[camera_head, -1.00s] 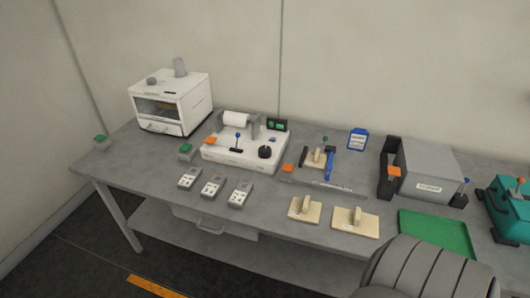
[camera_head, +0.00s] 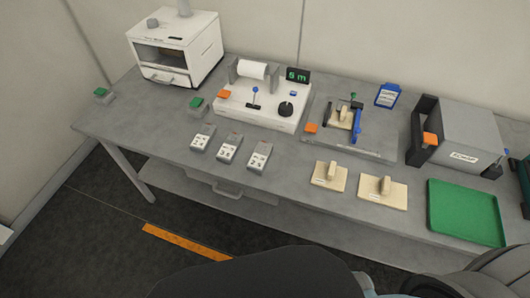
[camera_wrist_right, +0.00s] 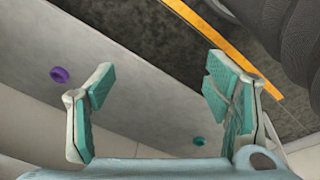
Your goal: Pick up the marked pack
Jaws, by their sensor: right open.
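Three small grey packs with white labelled faces lie in a row on the grey table: the left pack (camera_head: 202,137), the middle pack (camera_head: 229,149) and the right pack (camera_head: 259,156). Their print is too small to read, so I cannot tell which pack is marked. My right gripper (camera_wrist_right: 160,88) is open in the right wrist view, with teal pads apart and nothing between them. A purple round piece (camera_wrist_right: 60,75) and a teal ring (camera_wrist_right: 199,141) show beyond the fingers. My left gripper is not in view.
Behind the packs stands a white machine (camera_head: 236,115) with a roll and a knob. A white oven-like box (camera_head: 203,47) is at back left. Two wooden blocks (camera_head: 323,183) (camera_head: 370,195), a green tray (camera_head: 434,222) and a grey box (camera_head: 482,130) are to the right.

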